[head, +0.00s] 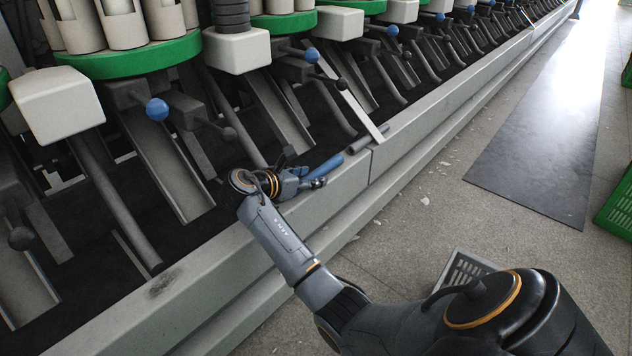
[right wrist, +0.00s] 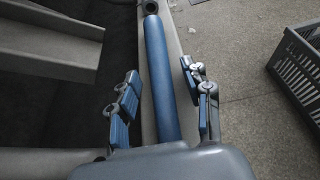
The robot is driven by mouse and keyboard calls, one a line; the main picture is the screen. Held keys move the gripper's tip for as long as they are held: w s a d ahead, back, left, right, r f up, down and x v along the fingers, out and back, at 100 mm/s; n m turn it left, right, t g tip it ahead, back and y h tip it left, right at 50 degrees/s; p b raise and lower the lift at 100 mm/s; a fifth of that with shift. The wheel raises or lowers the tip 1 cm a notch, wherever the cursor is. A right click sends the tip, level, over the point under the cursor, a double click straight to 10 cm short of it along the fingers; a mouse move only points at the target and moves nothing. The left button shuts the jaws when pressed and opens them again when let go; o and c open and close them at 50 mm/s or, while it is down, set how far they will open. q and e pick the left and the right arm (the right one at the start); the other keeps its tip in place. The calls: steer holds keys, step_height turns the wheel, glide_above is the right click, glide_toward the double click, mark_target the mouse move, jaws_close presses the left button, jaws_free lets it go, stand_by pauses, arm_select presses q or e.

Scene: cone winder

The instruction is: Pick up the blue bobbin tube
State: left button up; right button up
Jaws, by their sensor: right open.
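The blue bobbin tube (head: 326,166) lies along the light grey ledge at the front of the winder. In the right wrist view the tube (right wrist: 158,70) runs lengthwise between my fingers, its near end hidden behind the gripper body. My right gripper (head: 306,179) is open at the tube; in the right wrist view its two blue-padded fingers (right wrist: 164,92) stand on either side of the tube with gaps, not touching it. My left gripper is not in view.
Winder levers with blue knobs (head: 157,109) and sloping metal channels (head: 165,170) rise behind. A grey crate (right wrist: 300,62) stands on the floor to the right; a green crate (head: 617,208) is farther right.

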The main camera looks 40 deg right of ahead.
jaws_close()
stand_by(0.4)
